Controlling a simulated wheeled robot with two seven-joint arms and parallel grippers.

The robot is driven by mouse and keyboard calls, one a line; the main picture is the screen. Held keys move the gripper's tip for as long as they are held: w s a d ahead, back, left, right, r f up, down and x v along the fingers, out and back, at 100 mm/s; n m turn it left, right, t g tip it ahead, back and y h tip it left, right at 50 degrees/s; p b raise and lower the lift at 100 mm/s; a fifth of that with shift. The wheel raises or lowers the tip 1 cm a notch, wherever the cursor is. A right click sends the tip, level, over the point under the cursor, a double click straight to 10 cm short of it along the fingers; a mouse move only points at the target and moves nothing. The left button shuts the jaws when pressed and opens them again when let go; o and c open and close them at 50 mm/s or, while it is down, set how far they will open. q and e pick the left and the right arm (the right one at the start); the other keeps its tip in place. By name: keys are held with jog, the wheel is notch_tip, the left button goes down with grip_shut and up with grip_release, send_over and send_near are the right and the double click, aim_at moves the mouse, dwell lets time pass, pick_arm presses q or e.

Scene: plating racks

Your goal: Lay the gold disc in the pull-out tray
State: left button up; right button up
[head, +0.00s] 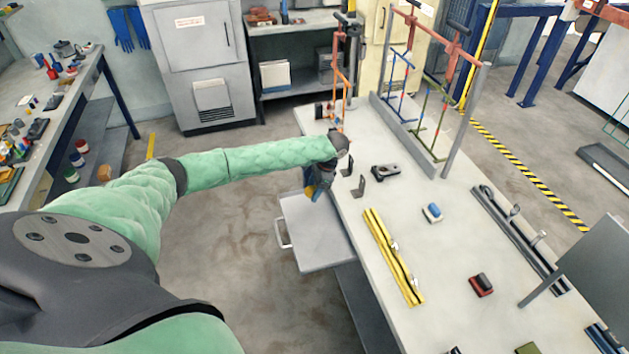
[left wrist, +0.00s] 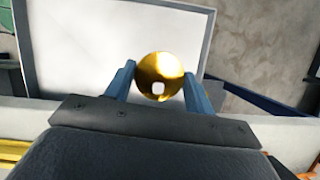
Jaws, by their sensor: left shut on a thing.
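My left gripper (head: 318,188) is at the left edge of the workbench, above the far part of the pull-out tray (head: 318,245). In the left wrist view, my left gripper (left wrist: 158,84) has its blue fingers shut on the gold disc (left wrist: 160,61), a shiny round plate with a small hole. The disc is over the pale floor of the tray (left wrist: 85,40). In the head view only a small yellow-gold patch of the disc (head: 310,191) shows beside the fingers. The tray is pulled out to the left of the bench and looks empty. My right gripper is not in view.
The workbench (head: 455,260) carries yellow bars (head: 393,256), a black device (head: 385,171), small dark brackets (head: 358,187) and a blue-and-white block (head: 432,212). A rack frame with coloured hangers (head: 440,130) stands at the back. Floor left of the tray is clear.

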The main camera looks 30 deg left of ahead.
pick_arm(q)
jog(key=shift+s+d+f, duration=0.1)
jog(key=shift+s, duration=0.25)
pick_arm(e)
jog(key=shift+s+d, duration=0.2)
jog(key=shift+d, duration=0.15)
pick_arm(q)
jog(key=shift+f, duration=0.1)
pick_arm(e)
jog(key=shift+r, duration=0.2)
pick_arm(q)
jog(key=b, duration=0.1)
send_over(313, 211)
jog(key=shift+w+d+f, duration=0.1)
jog(key=shift+f, duration=2.6)
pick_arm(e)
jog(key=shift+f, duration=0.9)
pick_arm(q)
jog(key=o, duration=1.1)
jog(key=shift+c, duration=0.2)
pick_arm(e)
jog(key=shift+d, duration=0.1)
